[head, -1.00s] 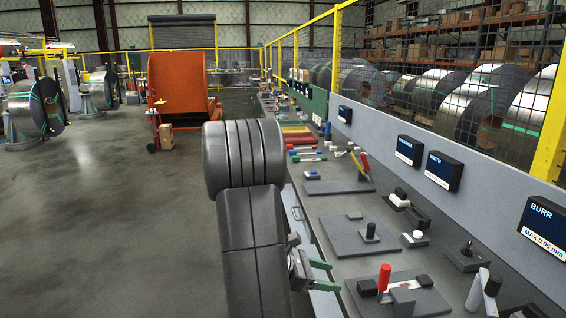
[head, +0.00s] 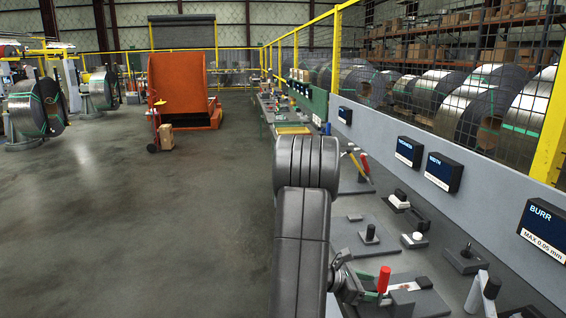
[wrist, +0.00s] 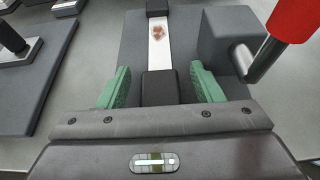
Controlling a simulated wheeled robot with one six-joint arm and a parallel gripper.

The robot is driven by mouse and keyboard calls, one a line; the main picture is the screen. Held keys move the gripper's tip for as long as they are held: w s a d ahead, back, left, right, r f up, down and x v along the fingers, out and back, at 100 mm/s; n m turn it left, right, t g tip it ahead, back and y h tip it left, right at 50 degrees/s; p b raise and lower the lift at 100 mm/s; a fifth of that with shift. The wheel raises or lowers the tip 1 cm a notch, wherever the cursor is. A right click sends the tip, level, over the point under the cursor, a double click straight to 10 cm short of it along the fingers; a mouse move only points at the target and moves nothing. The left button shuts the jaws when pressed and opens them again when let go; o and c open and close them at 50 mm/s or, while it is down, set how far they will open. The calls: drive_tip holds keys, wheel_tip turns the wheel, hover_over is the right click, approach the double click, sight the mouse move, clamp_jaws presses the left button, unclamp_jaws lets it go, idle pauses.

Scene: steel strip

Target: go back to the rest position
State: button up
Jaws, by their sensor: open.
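My gripper (wrist: 161,90) is open in the wrist view, its two green fingers apart. Between and beyond them lies a pale metal strip (wrist: 158,52) with a reddish-brown smear, on a dark grey fixture with black blocks. I cannot tell how high the fingers are above it, but nothing is clasped between them. In the head view my gripper (head: 372,297) is at the lower middle, partly hidden by my own arm, beside the fixture with the red-handled lever (head: 384,279).
The grey bench (head: 425,265) runs along the right with several gauges and fixtures. Displays (head: 443,171) hang on the panel behind it, below a mesh fence. The floor (head: 150,220) at left is open. An orange machine (head: 178,85) stands far back.

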wheel_tip(320, 180, up, 3)
drive_tip(key=p, duration=0.2)
drive_tip(key=shift+a+r+p, duration=0.1)
drive_tip(key=shift+a+p, duration=0.05)
drive_tip(key=shift+p, duration=0.2)
wheel_tip(320, 180, up, 6)
drive_tip(key=p, duration=0.6)
drive_tip(key=shift+p, duration=0.3)
drive_tip(key=w+a+f+n+t+b, duration=0.1)
drive_tip(key=w+a+t, duration=0.1)
drive_tip(key=w+a+f+n+t+y+b, duration=0.1)
drive_tip(key=w+a+n+t, duration=0.1)
drive_tip(key=a, duration=0.1)
drive_tip(key=w+a+f+n+t+y+b, duration=0.1)
drive_tip(key=w+a+n, duration=0.1)
drive_tip(key=w, duration=0.1)
drive_tip(key=shift+a+f+t, duration=0.15)
drive_tip(key=shift+f+t, duration=0.25)
drive_tip(key=shift+w+a+f+n+t, duration=0.1)
drive_tip(key=shift+w+a+n+t, duration=0.25)
drive_tip(key=shift+a, duration=0.2)
